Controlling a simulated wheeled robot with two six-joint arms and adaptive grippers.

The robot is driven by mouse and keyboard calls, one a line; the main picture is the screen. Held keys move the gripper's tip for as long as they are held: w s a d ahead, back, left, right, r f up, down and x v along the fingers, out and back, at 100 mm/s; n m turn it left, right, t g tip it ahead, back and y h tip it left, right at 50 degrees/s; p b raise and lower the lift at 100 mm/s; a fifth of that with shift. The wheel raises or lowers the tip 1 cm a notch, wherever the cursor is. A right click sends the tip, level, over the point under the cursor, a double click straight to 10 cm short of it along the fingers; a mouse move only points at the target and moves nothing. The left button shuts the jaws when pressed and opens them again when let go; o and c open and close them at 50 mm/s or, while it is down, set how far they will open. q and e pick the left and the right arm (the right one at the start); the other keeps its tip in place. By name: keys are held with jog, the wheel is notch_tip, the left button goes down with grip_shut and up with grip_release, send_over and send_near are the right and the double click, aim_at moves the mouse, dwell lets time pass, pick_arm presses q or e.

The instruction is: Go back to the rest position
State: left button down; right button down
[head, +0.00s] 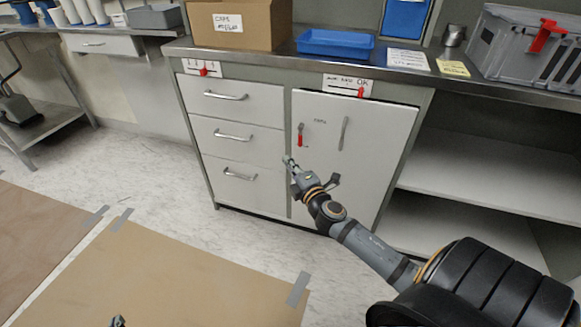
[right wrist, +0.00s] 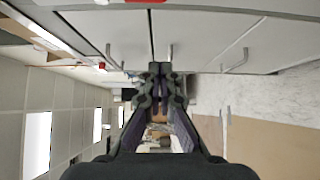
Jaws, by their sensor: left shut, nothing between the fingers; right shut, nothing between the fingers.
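My right gripper (head: 289,161) reaches in from the right in the head view, in front of the grey cabinet (head: 205,150) near the gap between drawers and door. In the right wrist view its fingers (right wrist: 160,72) meet and hold nothing. My left gripper (head: 117,321) shows only as a small dark tip at the bottom edge of the head view, above the brown floor sheet, with nothing seen in it. The cabinet door (head: 385,130) is closed and has a red-tipped lever (head: 300,135) and a handle. The drawers (head: 240,132) are shut.
The counter holds a cardboard box (head: 235,22), a blue tray (head: 336,43), a metal cup (head: 453,35) and a grey crate (head: 525,50). Open shelves (head: 480,170) are at the right. A side table (head: 50,118) stands at the left. The taped floor sheet (head: 180,275) is clear.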

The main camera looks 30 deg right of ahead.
pick_arm(q)
jog(key=shift+w+r+t, duration=0.4)
jog(key=shift+w+r, duration=0.05)
jog(key=shift+r, duration=0.3)
pick_arm(e)
jog(key=shift+s+a, duration=0.1)
jog(key=shift+s, duration=0.4)
